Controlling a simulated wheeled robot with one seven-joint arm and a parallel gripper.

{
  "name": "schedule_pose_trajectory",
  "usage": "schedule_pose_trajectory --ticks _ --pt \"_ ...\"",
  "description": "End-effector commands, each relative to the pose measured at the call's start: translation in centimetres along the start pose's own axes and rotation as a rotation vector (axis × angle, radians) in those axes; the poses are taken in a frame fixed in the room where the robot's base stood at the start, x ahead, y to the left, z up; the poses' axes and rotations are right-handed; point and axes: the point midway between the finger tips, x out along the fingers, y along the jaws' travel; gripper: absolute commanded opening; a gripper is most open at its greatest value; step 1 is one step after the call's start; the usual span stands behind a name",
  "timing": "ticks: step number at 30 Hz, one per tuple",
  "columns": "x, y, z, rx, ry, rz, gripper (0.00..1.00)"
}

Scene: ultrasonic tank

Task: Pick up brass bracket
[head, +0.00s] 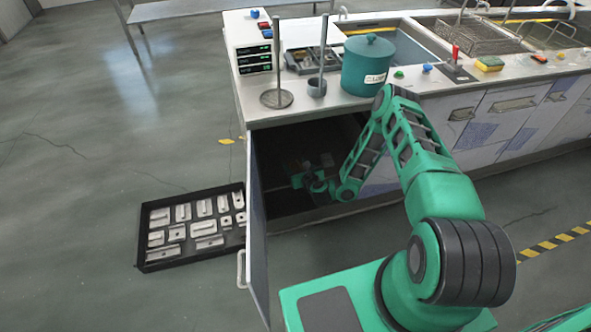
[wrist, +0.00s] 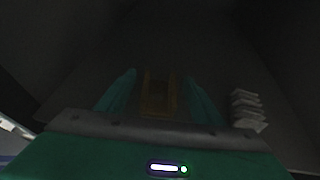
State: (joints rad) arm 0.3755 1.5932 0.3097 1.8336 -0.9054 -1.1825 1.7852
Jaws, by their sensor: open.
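A dim brownish-yellow piece, which looks like the brass bracket (wrist: 160,95), lies in the dark in the wrist view. My gripper (wrist: 159,76) is open, with one green finger on each side of the piece. It is too dark to tell whether the fingers touch it or how deep they reach around it. In the head view my arm reaches down into the open cabinet under the counter, and my gripper (head: 305,178) is low inside it, in shadow. I cannot make out the bracket clearly there.
A pale stack (wrist: 247,108) stands right of my gripper inside the cabinet. The open cabinet door (head: 257,235) is left of my arm, with a black tray (head: 190,262) of metal parts beyond it. A teal lidded pot (head: 368,65) stands on the counter above.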

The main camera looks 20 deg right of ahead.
Motion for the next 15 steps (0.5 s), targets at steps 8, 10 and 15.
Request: schedule_pose_trajectory --ticks 8,10,15 --pt "0.49 -0.10 -0.04 0.000 0.001 -0.002 0.61" --pt "0.49 -0.09 -0.03 0.000 0.001 -0.002 0.61" --pt "0.48 -0.07 -0.02 0.000 0.001 -0.001 0.23"
